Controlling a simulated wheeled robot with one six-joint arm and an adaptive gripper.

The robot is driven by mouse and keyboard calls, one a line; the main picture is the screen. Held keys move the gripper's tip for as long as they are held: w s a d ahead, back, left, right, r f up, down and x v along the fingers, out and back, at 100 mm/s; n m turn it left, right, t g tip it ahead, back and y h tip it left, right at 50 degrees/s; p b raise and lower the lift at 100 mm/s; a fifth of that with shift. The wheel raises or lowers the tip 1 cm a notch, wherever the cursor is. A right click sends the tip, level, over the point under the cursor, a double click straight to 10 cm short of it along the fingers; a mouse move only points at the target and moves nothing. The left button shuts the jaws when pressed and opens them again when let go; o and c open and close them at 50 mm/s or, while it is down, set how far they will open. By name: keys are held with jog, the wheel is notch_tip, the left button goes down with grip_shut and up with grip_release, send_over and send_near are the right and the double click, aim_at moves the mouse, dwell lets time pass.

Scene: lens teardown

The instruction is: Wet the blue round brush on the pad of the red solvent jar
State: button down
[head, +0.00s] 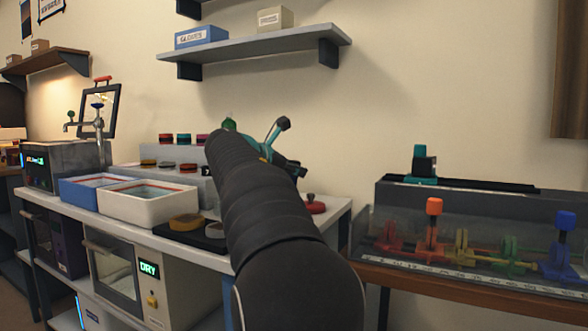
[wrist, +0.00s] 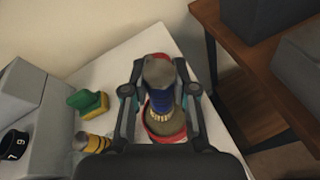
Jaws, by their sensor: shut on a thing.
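In the wrist view my gripper (wrist: 160,92) is shut on the blue round brush (wrist: 160,102), which has a grey end towards the camera, a blue body and a brass-coloured band. Below it is the red solvent jar (wrist: 182,138), with a dull olive-brown pad (wrist: 168,127) inside its red rim. The brush overlaps the pad in the picture; its bristle end is hard to make out, so I cannot tell whether they touch. In the head view the red jar (head: 315,207) shows at the bench's right end, and my arm hides most of the gripper and the brush.
A green and yellow block (wrist: 88,101) and a yellow-banded item (wrist: 92,141) are left of the jar. Blue (head: 88,190) and white (head: 150,203) trays stand on the bench. Right of it, across a gap, is a wooden table (head: 480,291) with a rack of coloured clamps.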

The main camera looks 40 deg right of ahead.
dwell(0.6)
notch_tip(320, 180, up, 7)
jog(key=p, duration=0.8)
dwell(0.9)
